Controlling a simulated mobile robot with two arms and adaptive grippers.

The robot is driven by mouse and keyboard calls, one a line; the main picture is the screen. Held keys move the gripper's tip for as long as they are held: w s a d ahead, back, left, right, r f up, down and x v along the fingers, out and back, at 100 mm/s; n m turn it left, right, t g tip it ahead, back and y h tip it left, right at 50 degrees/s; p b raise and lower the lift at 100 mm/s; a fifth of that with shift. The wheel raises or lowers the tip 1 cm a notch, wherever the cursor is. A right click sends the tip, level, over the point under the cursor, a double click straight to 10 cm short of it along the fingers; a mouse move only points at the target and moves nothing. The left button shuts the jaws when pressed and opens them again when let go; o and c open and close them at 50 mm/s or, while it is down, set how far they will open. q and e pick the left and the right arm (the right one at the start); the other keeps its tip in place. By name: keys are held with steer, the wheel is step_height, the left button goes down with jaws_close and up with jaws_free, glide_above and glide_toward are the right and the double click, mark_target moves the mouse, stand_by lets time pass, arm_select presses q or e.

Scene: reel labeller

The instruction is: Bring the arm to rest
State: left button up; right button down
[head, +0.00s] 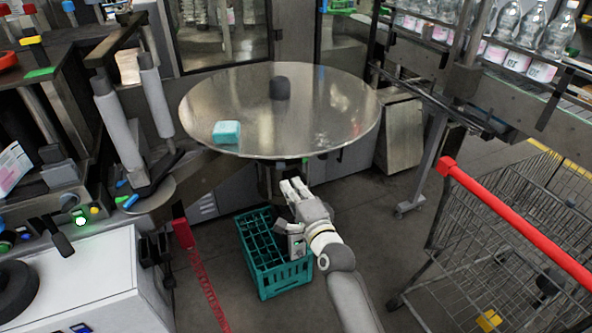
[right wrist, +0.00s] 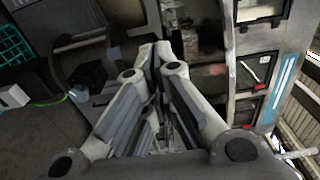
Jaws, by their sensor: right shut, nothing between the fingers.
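My right gripper (head: 292,186) is in the middle of the head view, just in front of the near edge of the round metal table (head: 330,112). Its arm comes up from the bottom. In the right wrist view the gripper (right wrist: 158,52) has its fingers closed together with nothing between them. It holds nothing and appears apart from the table. My left gripper is not in view.
A teal crate (head: 284,281) stands on the floor beside my right arm. A turquoise block (head: 227,132) lies on the round table. A wire cart with a red handle (head: 515,222) stands at the right. A white cabinet (head: 75,285) is at the lower left. Bottles line a conveyor at upper right.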

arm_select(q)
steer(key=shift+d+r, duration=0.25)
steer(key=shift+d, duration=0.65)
arm_select(e)
steer(key=shift+s+a, duration=0.2)
steer(key=shift+s, duration=0.3)
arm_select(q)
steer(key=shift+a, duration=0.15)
